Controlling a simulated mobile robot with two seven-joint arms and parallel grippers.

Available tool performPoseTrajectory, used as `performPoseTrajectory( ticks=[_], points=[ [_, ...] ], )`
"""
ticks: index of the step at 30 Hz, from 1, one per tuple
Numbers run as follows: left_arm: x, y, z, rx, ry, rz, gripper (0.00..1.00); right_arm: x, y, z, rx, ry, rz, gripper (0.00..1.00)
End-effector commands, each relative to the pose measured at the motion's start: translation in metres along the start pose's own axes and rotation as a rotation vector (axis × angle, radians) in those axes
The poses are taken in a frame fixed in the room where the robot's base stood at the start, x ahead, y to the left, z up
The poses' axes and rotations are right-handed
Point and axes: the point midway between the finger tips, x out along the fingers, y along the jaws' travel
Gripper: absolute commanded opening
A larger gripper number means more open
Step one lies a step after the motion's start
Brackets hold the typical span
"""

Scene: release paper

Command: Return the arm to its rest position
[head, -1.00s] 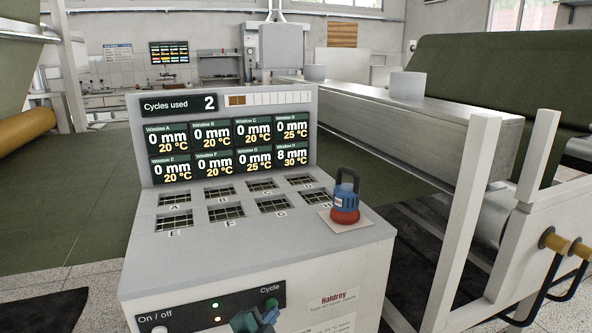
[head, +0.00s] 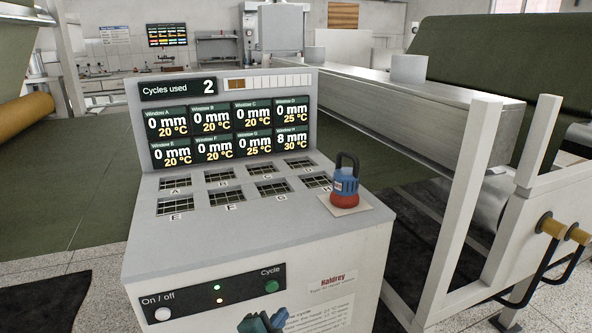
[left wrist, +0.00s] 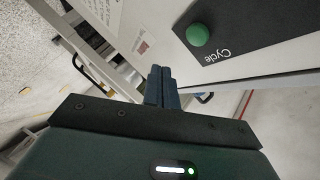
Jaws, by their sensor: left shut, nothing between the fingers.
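My left gripper (head: 262,321) shows at the bottom edge of the head view, in front of the machine's front face and below the green Cycle button (head: 271,286). Its two blue fingers are shut together and hold nothing. In the left wrist view the shut fingers (left wrist: 162,72) point past the panel, and the Cycle button (left wrist: 197,34) is off to the upper right, apart from them. My right gripper is in neither view.
The grey test machine (head: 240,235) fills the middle, its screen (head: 231,131) reading two cycles used. A white frame (head: 465,210) with yellow rollers stands at the right.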

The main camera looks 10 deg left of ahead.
Motion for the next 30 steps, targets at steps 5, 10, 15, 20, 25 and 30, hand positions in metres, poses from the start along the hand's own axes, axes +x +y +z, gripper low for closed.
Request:
performPoseTrajectory(
  ticks=[5,10,15,20,25,30],
  points=[
    [0.0,0.0,0.0,0.0,0.0,0.0,0.0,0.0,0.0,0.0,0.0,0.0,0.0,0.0],
    [0.0,0.0,0.0,0.0,0.0,0.0,0.0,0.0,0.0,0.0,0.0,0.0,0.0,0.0],
    [-0.004,0.001,-0.001,-0.018,-0.004,0.008,0.0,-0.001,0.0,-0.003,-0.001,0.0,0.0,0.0],
    [-0.049,0.017,-0.006,-0.222,-0.047,0.082,0.0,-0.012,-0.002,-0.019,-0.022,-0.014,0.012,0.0],
    [-0.131,0.036,-0.016,-0.591,-0.149,0.194,0.0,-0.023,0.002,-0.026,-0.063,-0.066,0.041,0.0],
    [-0.194,0.043,-0.027,-0.873,-0.242,0.263,0.0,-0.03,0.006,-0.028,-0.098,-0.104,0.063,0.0]
  ],
)
